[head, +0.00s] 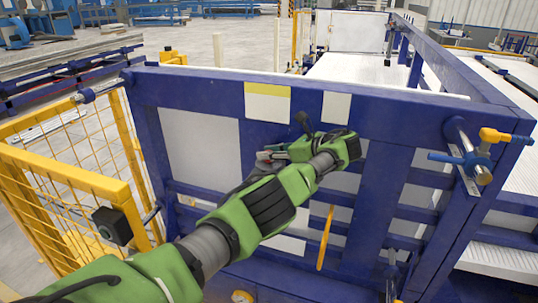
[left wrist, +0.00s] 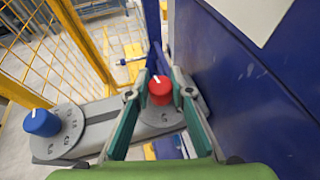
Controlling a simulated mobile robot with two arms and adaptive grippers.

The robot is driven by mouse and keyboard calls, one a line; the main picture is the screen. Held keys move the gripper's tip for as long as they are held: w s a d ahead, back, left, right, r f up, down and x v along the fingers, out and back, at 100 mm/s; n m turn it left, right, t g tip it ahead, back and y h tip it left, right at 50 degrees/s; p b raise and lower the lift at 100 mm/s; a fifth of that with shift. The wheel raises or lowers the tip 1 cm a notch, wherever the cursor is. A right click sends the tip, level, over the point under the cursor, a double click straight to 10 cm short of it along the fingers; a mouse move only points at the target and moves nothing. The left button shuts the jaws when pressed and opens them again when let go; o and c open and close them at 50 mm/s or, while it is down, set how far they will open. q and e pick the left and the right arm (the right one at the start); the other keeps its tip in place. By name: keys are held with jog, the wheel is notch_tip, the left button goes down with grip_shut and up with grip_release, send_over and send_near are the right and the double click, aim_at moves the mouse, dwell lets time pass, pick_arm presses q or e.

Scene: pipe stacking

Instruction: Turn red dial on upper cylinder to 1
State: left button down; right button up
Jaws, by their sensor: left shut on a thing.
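The red dial (left wrist: 160,90) sits on a round grey scale plate (left wrist: 162,118) in the left wrist view. A white mark shows on its top. My left gripper (head: 272,156) reaches across the front of the blue frame in the head view. Its two fingers are shut on the red dial, one on each side. In the head view the dial is largely hidden by the gripper. A blue dial (left wrist: 42,122) on its own numbered grey plate stands to the left in the left wrist view. My right gripper is not in view.
The blue machine frame (head: 390,115) stands close beside the gripper. A yellow mesh fence (head: 75,165) is at the left. A metal cylinder with blue and yellow handles (head: 480,160) sticks out at the right. A yellow bar (head: 325,238) hangs below my arm.

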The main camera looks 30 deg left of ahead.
pick_arm(q)
jog(key=c, duration=1.8)
grip_release()
jog(key=shift+a, duration=0.1)
jog(key=v, duration=0.7)
jog(key=shift+d+r, duration=0.1)
jog(key=shift+d, duration=0.2)
jog(key=shift+a, duration=0.1)
